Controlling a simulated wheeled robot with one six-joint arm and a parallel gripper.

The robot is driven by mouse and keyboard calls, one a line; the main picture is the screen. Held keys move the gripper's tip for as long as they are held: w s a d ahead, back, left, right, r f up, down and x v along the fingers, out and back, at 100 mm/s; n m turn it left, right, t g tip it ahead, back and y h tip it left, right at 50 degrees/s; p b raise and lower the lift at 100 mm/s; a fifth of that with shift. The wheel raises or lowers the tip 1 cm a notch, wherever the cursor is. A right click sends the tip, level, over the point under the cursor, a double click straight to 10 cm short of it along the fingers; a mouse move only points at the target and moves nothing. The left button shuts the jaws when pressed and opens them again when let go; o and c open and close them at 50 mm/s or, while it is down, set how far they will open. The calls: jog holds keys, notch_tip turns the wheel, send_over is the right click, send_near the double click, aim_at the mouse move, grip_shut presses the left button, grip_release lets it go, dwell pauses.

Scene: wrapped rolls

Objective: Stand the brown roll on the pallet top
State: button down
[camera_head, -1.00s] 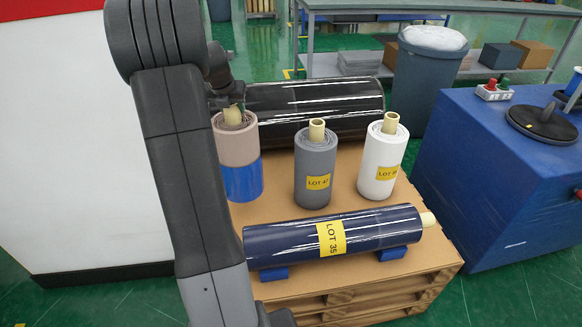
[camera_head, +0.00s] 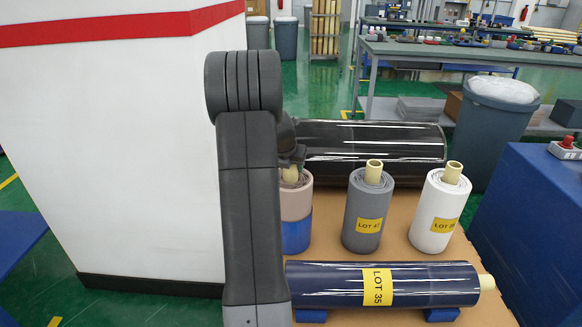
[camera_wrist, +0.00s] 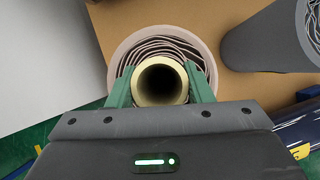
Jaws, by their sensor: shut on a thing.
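The brown roll (camera_head: 296,205), pinkish-brown above with a blue lower part, stands upright at the left of the pallet top (camera_head: 330,238). My gripper (camera_head: 293,160) is above it, shut on its pale yellow core, which sticks up from the roll. In the wrist view, the green fingers of my gripper (camera_wrist: 160,84) sit on either side of the core's rim, and the brown roll's (camera_wrist: 121,52) wound layers show around it. I cannot tell whether its base bears fully on the pallet. My arm hides part of the roll's left side.
A grey roll (camera_head: 362,218) and a white roll (camera_head: 436,215) stand to the right. A dark blue roll (camera_head: 325,284) lies in front on blue chocks; a large black roll (camera_head: 385,142) lies behind. A white cabinet (camera_head: 130,150) is left, a blue block (camera_head: 535,240) right.

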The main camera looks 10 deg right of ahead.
jog(key=c, duration=0.7)
grip_release()
jog(key=p+v, duration=0.2)
jog(key=v, duration=1)
jog(key=b+x, duration=0.2)
jog(key=x, duration=1)
jog(key=shift+r+p, duration=0.65)
jog(key=shift+r, duration=1.7)
